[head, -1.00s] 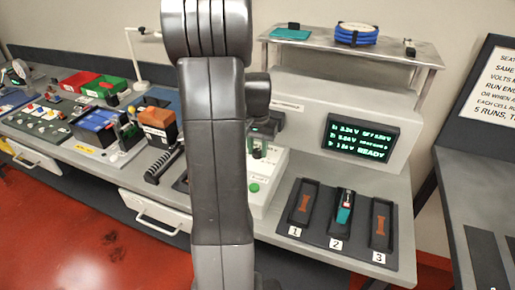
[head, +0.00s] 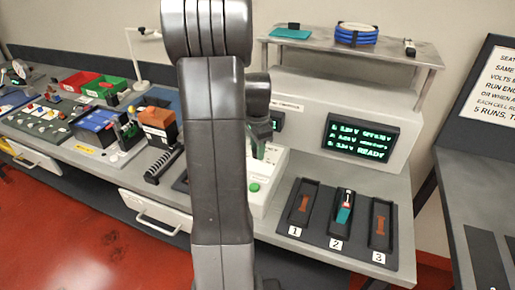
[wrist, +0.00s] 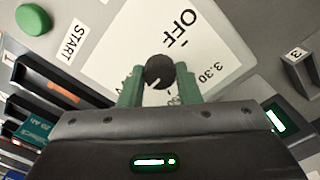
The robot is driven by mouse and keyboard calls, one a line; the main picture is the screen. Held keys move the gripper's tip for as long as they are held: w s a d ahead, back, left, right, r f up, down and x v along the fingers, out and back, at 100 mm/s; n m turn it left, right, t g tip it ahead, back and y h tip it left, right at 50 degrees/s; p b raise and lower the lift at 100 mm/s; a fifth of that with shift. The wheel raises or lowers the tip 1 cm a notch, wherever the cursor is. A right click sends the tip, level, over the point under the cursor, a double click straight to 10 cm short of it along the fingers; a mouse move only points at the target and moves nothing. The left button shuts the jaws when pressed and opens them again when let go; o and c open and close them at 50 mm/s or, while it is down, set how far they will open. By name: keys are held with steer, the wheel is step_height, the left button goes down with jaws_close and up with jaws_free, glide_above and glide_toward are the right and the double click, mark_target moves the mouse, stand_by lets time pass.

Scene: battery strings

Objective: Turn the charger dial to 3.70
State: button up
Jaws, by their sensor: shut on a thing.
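The charger dial (wrist: 160,66) is a dark round knob on a white plate (wrist: 112,55). The plate is printed with OFF and 3.30; other marks are partly hidden by my gripper. In the wrist view my gripper (wrist: 158,80) has its two green fingers on either side of the knob, shut on it. A small pale notch shows on the knob's lower edge; I cannot tell which mark it points to. In the head view the charger (head: 259,205) is a white box with a green button, and my arm hides part of it. The dial is hidden there.
A START label (wrist: 73,40) and a green button (wrist: 33,19) lie beside the plate. A display reading READY (head: 360,138) stands behind. Numbered trays 1, 2 and 3 are to the right; the middle tray (head: 333,222) holds a teal cell (head: 345,207).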

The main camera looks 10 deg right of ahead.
steer(key=shift+w+r+m, duration=0.1)
steer(key=shift+m, duration=0.2)
stand_by(0.4)
steer(key=o, duration=1)
step_height(320, 180, up, 14)
steer(key=shift+f, duration=0.15)
step_height(320, 180, down, 14)
steer(key=shift+r, duration=0.1)
stand_by(0.3)
